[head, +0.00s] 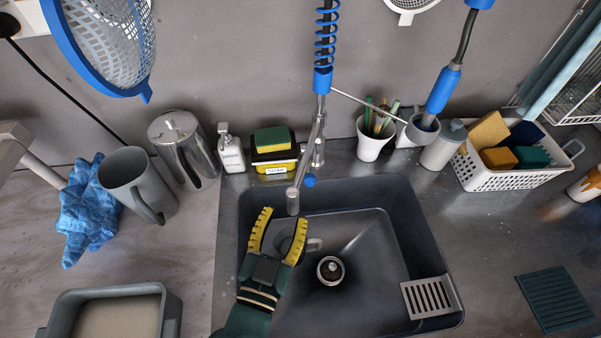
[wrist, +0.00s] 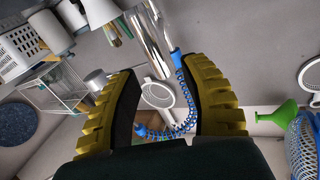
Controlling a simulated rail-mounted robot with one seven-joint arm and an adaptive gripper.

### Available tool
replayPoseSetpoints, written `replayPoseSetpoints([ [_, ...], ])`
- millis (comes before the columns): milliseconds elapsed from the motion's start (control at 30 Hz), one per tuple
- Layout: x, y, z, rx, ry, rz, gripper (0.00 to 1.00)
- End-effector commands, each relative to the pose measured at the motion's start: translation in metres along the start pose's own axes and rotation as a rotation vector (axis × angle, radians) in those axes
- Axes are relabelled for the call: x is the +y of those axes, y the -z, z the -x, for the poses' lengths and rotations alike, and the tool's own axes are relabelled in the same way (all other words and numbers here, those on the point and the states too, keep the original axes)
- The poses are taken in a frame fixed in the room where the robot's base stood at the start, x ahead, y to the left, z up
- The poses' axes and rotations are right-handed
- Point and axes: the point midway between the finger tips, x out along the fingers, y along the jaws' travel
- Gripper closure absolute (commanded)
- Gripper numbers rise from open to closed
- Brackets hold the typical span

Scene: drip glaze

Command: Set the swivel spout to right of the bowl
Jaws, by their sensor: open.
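The metal swivel spout (head: 304,165) reaches forward from the tap column (head: 319,130) and angles left. Its downturned outlet (head: 293,203) hangs over the left part of the dark sink bowl (head: 410,225). My gripper (head: 283,220) is over the left side of the bowl, with its yellow-padded fingers apart. The fingertips are near the outlet, one on each side of it in the head view; I cannot tell whether they touch it. In the wrist view, my gripper (wrist: 166,70) is open, and a shiny metal tube, seemingly the spout (wrist: 148,38), shows beyond the fingertips.
A blue spring hose (head: 326,40) rises above the tap. A soap bottle (head: 231,150) and sponge holder (head: 273,150) stand left of the column. A white cup (head: 374,140) and a sponge basket (head: 515,175) stand to the right. A metal strainer (head: 432,297) sits in the bowl's right corner.

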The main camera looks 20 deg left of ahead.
Motion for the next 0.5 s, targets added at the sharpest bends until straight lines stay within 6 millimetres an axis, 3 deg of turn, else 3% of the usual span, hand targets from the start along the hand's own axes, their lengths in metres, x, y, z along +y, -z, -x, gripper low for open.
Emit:
replayPoseSetpoints([
  [300, 0.001, 0.003, -0.078, 0.003, -0.003, -0.001, 0.55],
  [500, 0.001, 0.001, -0.105, 0.001, -0.002, -0.001, 0.55],
])
